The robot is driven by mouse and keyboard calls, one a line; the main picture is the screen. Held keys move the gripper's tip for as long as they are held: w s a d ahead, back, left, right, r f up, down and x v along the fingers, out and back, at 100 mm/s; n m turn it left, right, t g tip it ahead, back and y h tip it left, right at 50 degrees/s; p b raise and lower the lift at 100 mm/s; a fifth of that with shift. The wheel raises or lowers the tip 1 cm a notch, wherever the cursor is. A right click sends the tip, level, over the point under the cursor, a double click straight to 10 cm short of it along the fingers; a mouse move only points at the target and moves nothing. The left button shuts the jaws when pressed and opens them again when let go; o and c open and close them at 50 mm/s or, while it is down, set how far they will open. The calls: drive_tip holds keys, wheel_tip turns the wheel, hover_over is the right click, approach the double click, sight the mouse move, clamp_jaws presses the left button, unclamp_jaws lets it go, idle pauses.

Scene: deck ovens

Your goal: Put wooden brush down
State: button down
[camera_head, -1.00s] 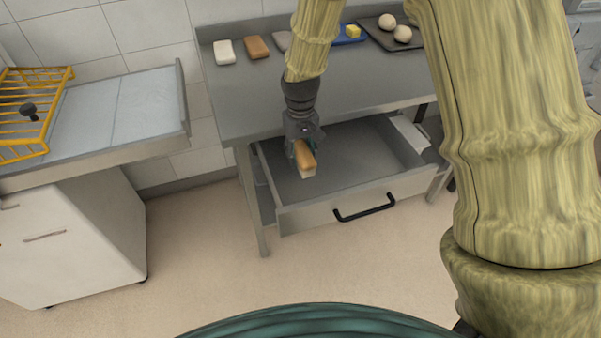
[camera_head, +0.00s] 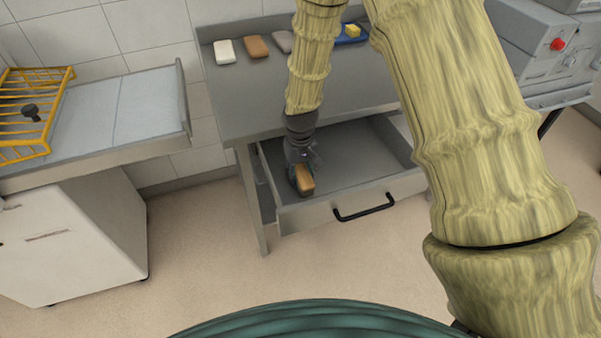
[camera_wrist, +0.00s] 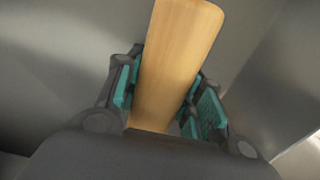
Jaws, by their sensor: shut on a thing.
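The wooden brush (camera_head: 305,180) is between the fingers of my gripper (camera_head: 299,176), low inside the left part of the open drawer (camera_head: 345,165). In the wrist view the brush's light wooden back (camera_wrist: 174,62) runs between the teal finger pads of my gripper (camera_wrist: 165,100), which is shut on it. The bristles are hidden under the wood. I cannot tell whether the brush touches the drawer floor.
The steel table (camera_head: 235,95) above the drawer bears a white block (camera_head: 225,51), a brown one (camera_head: 257,47), and a blue tray (camera_head: 349,40) with a yellow block. A counter (camera_head: 115,108) with a yellow rack (camera_head: 28,105) stands left. The drawer's right part looks clear.

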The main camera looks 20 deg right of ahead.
sight(301, 169)
drive_tip(key=c, duration=0.9)
unclamp_jaws()
drive_tip(key=shift+f, duration=0.1)
drive_tip(key=shift+r+b, duration=0.8)
drive_tip(key=shift+r, duration=5.35)
